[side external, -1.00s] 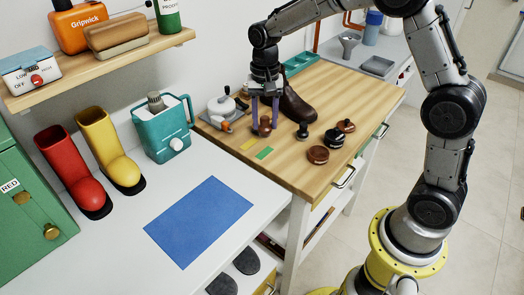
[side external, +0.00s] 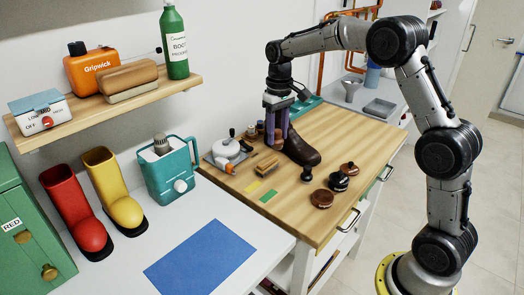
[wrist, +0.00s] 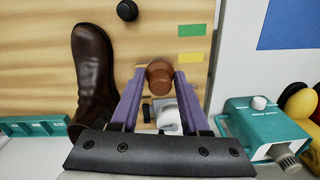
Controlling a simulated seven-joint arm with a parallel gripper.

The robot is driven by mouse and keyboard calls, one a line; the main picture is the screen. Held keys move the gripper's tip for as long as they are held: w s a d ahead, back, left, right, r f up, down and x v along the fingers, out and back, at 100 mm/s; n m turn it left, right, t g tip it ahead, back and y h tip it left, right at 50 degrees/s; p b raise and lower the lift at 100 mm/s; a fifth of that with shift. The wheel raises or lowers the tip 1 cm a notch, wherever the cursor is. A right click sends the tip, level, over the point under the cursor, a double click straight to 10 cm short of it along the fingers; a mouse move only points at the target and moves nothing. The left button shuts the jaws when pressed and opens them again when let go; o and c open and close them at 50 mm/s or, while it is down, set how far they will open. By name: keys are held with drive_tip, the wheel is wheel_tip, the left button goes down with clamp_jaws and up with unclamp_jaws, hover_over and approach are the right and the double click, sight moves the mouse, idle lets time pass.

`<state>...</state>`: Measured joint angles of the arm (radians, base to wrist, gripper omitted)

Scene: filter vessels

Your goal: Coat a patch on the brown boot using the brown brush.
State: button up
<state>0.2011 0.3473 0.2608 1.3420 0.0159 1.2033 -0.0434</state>
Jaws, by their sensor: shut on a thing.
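The brown boot (side external: 301,147) stands on the wooden worktop with its toe toward the front. It also shows in the wrist view (wrist: 92,70), left of my gripper. My gripper (side external: 277,138) points down close beside the boot, on its left. In the wrist view its purple fingers (wrist: 160,80) are shut on the rounded brown handle of the brown brush (wrist: 159,72). The brush's lower end is hidden, and I cannot tell whether it touches anything. No coated patch can be made out on the boot.
A white and grey device (side external: 226,153) and a small tan-bristled brush (side external: 265,164) are left of the boot. A dark knobbed dauber (side external: 307,174), a brown tin (side external: 322,198) and a black tin (side external: 338,181) lie in front. Yellow and green strips (side external: 269,195) lie flat.

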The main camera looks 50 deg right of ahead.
drive_tip(key=s+d+m, duration=0.2)
drive_tip(key=d, duration=1)
drive_tip(key=shift+s+a+f, duration=0.1)
drive_tip(key=shift+f, duration=1.4)
drive_tip(key=shift+s+a+f, duration=0.1)
drive_tip(key=shift+f, duration=1.35)
drive_tip(key=shift+d+f, duration=0.5)
drive_tip(key=shift+f, duration=0.25)
drive_tip(key=shift+d, duration=2.65)
drive_tip(key=a, duration=0.4)
drive_tip(key=shift+a+f, duration=0.1)
drive_tip(key=shift+a, duration=1.1)
wheel_tip(320, 180, up, 3)
drive_tip(key=shift+w+d+f, duration=0.1)
drive_tip(key=shift+r, duration=2.85)
